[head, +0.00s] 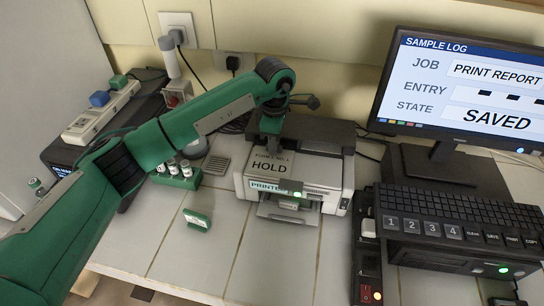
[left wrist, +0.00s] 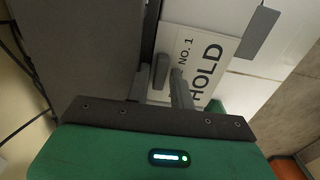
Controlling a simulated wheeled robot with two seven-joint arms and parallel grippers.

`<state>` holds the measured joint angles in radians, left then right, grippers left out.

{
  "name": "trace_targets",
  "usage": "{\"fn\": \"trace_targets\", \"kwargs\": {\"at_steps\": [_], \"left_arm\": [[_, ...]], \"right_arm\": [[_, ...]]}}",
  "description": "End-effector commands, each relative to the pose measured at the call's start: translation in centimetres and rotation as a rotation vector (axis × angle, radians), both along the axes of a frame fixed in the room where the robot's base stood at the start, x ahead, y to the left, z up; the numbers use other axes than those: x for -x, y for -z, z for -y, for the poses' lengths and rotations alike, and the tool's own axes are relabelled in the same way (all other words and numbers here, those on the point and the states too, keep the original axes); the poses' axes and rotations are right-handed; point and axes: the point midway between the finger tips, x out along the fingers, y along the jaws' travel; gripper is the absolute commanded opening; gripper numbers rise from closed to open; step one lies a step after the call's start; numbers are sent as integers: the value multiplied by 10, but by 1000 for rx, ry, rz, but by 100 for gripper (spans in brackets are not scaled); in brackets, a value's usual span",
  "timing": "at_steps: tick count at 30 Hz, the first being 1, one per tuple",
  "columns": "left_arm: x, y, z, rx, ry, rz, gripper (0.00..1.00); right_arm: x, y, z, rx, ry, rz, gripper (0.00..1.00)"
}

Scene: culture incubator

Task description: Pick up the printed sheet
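The printed sheet (head: 271,164), marked "HOLD", lies on top of the white and grey printer (head: 338,172), below its dark rear cover. In the left wrist view the sheet (left wrist: 208,48) shows "NO. 1" and "HOLD", partly hidden behind a finger. My left gripper (head: 270,128) is lowered over the back part of the sheet. In the left wrist view its fingers (left wrist: 160,82) stand apart over the sheet's edge, with a gap between them. I cannot tell whether they touch the sheet. My right gripper is in neither view.
A monitor (head: 465,85) stands at the right, behind a key panel (head: 455,222). A green rack with vials (head: 176,177) and a small green block (head: 198,219) are left of the printer. A power strip (head: 100,110) lies farther left.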

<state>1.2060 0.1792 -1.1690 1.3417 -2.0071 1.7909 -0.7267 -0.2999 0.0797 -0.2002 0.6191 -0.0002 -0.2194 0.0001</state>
Motion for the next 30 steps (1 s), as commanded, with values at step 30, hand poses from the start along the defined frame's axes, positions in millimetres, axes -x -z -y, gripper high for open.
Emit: {"fn": "trace_targets", "kwargs": {"at_steps": [30], "left_arm": [[-1,-86,0,0,0,5,0]], "right_arm": [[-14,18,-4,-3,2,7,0]]}}
